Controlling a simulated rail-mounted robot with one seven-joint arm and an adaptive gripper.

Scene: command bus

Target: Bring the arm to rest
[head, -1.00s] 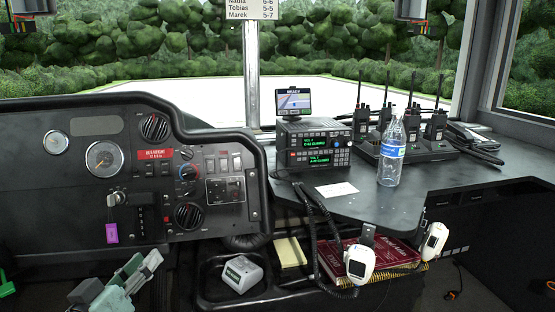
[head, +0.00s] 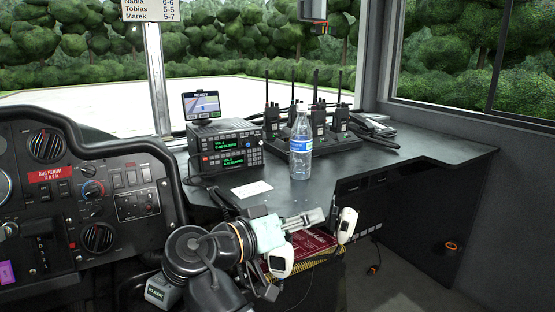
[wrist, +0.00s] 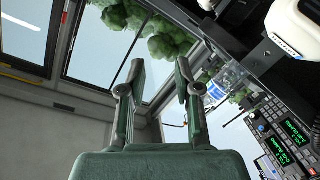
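My arm (head: 200,262) reaches in from the bottom of the head view. Its end lies in front of the desk's front edge, among the handset microphones. In the wrist view, my gripper (wrist: 159,78) has its two fingers apart with nothing between them. Past them are windows, trees and a grey wall. In the head view the gripper (head: 318,217) points to the right, below the water bottle (head: 301,150). The bottle stands upright on the desk (head: 400,160). I cannot tell from the head view how near the gripper is to the microphones.
Two white handset microphones (head: 281,262) and (head: 346,226) hang by the desk edge. A red book (head: 312,242) lies below. The radio stack (head: 226,146), a white card (head: 252,189) and several handheld radios (head: 318,121) are on the desk. The dashboard (head: 75,200) is left.

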